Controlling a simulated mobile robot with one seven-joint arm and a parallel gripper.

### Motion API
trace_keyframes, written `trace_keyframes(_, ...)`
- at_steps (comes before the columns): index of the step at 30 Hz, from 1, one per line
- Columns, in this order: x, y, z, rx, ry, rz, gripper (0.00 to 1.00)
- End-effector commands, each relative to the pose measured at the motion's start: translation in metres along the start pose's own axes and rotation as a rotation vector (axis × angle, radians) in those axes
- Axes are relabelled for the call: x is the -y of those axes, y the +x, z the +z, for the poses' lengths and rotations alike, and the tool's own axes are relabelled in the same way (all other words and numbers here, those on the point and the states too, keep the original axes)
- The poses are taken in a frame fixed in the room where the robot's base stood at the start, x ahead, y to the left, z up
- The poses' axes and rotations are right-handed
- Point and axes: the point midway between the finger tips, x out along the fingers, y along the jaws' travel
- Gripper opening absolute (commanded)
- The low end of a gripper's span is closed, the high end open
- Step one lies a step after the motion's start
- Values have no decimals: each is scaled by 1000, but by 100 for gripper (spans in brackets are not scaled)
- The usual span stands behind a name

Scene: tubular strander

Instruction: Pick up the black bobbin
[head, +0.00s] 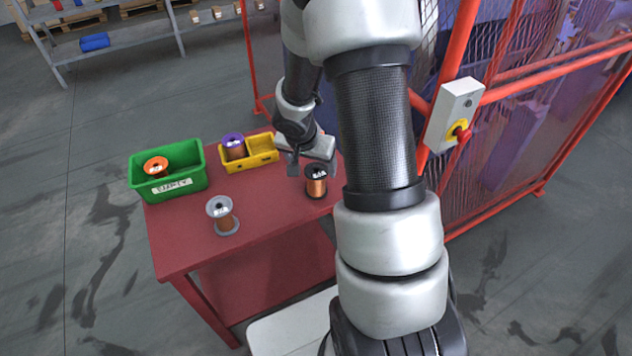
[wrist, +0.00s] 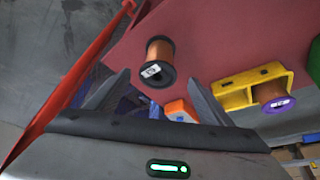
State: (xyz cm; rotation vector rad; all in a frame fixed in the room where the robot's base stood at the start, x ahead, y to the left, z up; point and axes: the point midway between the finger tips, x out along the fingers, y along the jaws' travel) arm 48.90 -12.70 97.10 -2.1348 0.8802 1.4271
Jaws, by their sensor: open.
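The black bobbin (head: 316,187), wound with copper-coloured wire and labelled on its black top flange, stands upright on the red table near its right side. In the wrist view the bobbin (wrist: 159,54) shows ahead of the gripper, between the lines of the two fingers. My gripper (head: 312,168) is open and empty, just above and behind the bobbin in the head view. The fingers of my gripper (wrist: 157,83) are spread on either side in the wrist view. I cannot tell the exact gap between fingertips and bobbin.
On the red table (head: 185,245) are a grey bobbin (head: 223,218), a green bin (head: 185,184) holding an orange bobbin (head: 156,167), and a yellow bin (head: 262,151) holding a purple bobbin (head: 234,146). A red mesh fence with a switch box (head: 453,115) stands right.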

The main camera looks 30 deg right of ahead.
Motion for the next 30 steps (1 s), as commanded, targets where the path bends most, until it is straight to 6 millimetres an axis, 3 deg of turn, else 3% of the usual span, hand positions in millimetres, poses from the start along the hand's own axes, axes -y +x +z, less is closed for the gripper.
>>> trace_keyframes(5,-1,14,1,2,-2,1,74)
trace_keyframes(12,-3,49,1,2,-2,0,74)
trace_keyframes(22,-3,54,0,-1,-1,0,74)
trace_keyframes(30,-3,54,0,0,-1,0,29)
